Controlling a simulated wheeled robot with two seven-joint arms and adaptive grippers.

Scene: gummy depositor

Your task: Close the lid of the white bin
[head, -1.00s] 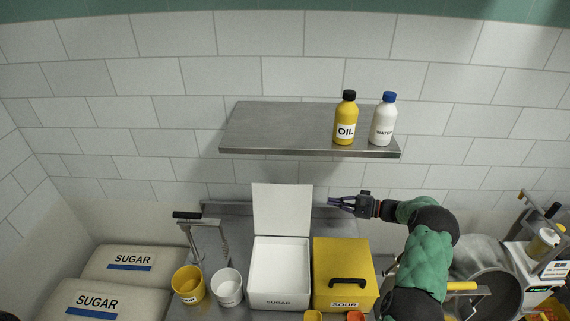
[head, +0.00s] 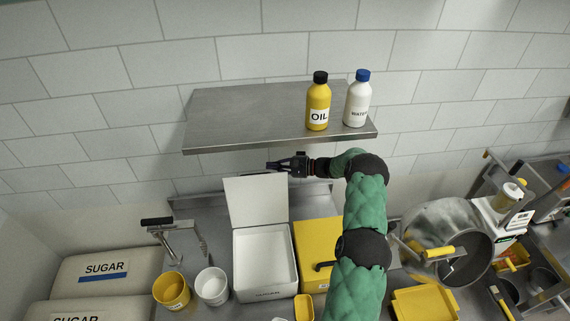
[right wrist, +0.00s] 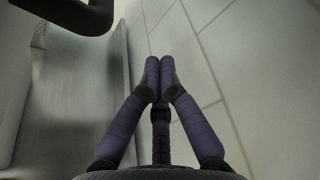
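The white bin (head: 265,292) stands on the steel counter, labelled at its front, and its inside looks empty. Its white lid (head: 255,202) stands up open at the back edge, leaning slightly back. My right gripper (head: 274,166) reaches in from the right at the height of the lid's top edge, just past its upper right corner. I cannot tell whether it touches the lid. In the right wrist view its purple fingers (right wrist: 159,75) are drawn together with nothing visible between them. My left gripper is not in view.
A yellow bin (head: 312,237) stands right of the white bin, partly hidden by my right arm. A steel shelf (head: 230,110) with an oil bottle (head: 318,103) and a water bottle (head: 357,100) hangs above the gripper. A dark curved bar (right wrist: 70,14) shows close in the wrist view.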

